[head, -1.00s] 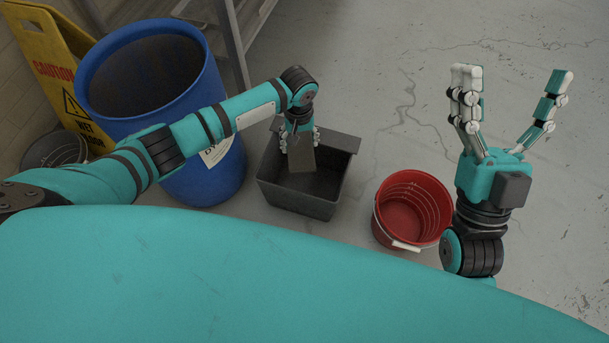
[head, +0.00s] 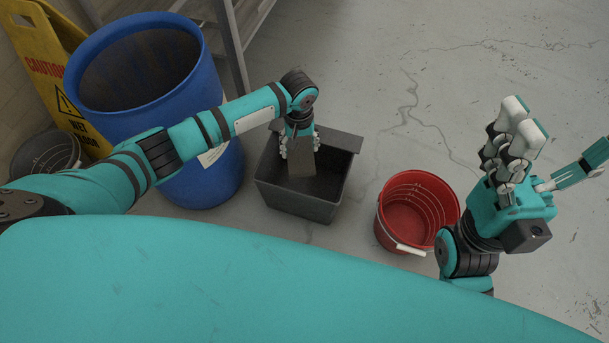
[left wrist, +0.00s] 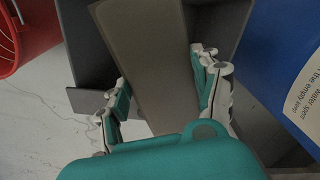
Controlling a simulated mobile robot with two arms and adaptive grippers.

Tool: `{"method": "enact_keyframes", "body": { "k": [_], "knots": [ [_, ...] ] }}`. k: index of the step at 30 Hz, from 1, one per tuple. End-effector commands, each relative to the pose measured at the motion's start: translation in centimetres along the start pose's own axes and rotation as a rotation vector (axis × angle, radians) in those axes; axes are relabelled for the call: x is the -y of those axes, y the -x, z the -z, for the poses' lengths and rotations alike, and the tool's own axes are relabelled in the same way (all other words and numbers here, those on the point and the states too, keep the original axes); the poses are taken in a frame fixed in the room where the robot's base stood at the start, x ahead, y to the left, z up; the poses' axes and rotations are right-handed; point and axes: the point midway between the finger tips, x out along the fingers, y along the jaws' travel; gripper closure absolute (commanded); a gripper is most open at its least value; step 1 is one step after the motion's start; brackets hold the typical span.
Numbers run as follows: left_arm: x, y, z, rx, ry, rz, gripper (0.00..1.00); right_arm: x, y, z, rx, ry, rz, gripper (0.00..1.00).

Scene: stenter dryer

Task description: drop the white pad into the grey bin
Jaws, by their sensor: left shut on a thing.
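The pad (head: 301,164) looks flat and grey-brown rather than white. My left gripper (head: 300,148) is shut on it, pointing down above the grey bin (head: 346,141). In the left wrist view the pad (left wrist: 150,60) runs between the fingers, with the bin (left wrist: 90,45) behind it. The bin is a dark rectangular tub with an open top. The pad's lower end shows against the bin's inside; I cannot tell how deep it hangs. My right gripper (head: 558,148) is open and empty at the right, beyond the red bucket.
A red bucket (head: 385,236) stands to the right of the bin. A large blue drum (head: 205,180) stands to its left, near a yellow caution sign (head: 38,60) and a dark bucket (head: 42,158). A metal frame (head: 232,45) rises behind. The floor at upper right is clear.

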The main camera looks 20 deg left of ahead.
Motion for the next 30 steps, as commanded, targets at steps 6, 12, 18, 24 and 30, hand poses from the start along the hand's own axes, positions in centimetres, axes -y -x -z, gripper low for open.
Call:
{"method": "enact_keyframes", "body": {
  "k": [6,12,18,24,30],
  "knots": [
    [0.0,0.0,0.0,-0.001,0.0,0.0,0.13,0.0,0.0,0.0,0.001,0.0,0.0,0.12],
    [0.0,0.0,0.0,0.0,0.0,0.0,0.08,0.0,0.0,0.0,0.002,0.0,0.0,0.12],
    [0.0,0.5,0.0,0.0,0.0,-0.001,0.08,0.0,0.0,0.0,0.002,0.001,0.0,0.12],
    [-0.1,3.8,0.1,-0.002,0.0,-0.003,0.08,0.0,0.0,0.0,0.002,0.001,0.0,0.12],
    [-0.1,8.2,0.1,-0.003,-0.001,-0.003,0.08,0.0,0.0,0.0,0.002,0.0,0.0,0.12]
  ]
}}
